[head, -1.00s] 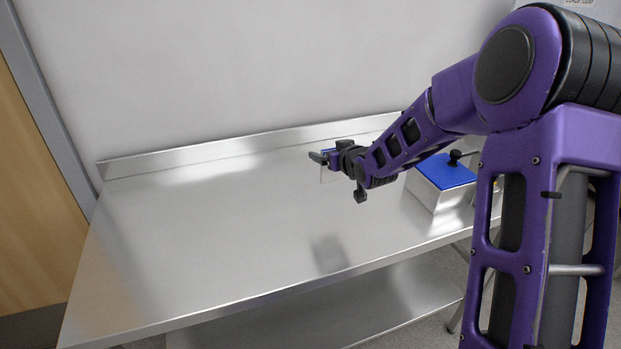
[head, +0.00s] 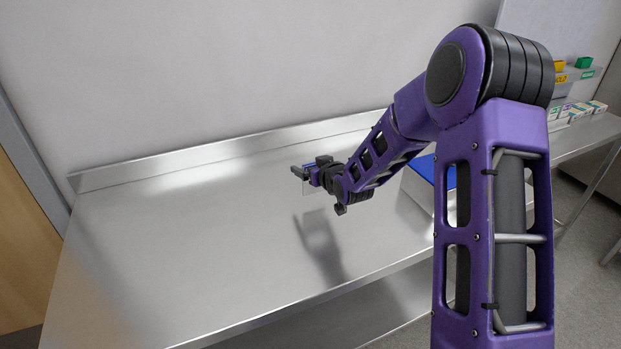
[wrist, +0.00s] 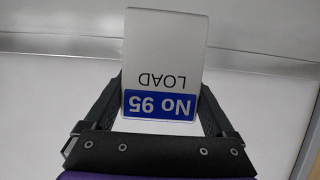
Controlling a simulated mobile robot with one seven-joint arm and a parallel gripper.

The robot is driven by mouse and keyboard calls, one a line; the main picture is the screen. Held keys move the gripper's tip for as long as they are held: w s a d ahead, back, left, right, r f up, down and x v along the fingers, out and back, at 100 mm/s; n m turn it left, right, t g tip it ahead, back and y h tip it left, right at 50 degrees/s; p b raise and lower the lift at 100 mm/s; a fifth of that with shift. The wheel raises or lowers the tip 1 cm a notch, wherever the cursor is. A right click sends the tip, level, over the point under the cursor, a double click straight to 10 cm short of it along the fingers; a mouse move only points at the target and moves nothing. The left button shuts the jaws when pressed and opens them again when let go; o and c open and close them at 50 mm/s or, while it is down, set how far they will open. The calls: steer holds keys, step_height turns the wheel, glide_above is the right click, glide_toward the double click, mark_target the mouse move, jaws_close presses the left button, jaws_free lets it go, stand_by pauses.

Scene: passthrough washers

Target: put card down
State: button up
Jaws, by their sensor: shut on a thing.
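The card (wrist: 163,50) is white with a blue band reading "No 95" and the word "LOAD", upside down in the wrist view. My gripper (wrist: 160,100) is shut on the card, with a dark finger on each side of its blue end. In the head view my gripper (head: 300,172) is over the steel table (head: 180,235), and a pale edge of the card (head: 309,188) shows below the fingers. The card appears held above the tabletop; the exact gap cannot be told.
A box with a blue lid (head: 428,168) stands on the table to the right, partly hidden by my arm. A raised steel lip runs along the back wall. Boxes (head: 580,112) sit on another table at far right. The table's left and middle are clear.

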steer(key=shift+f, duration=1.55)
steer(key=shift+f, duration=0.1)
steer(key=shift+f+b, duration=0.15)
steer(key=shift+b, duration=0.2)
steer(key=o, duration=1)
steer(key=shift+o, duration=0.2)
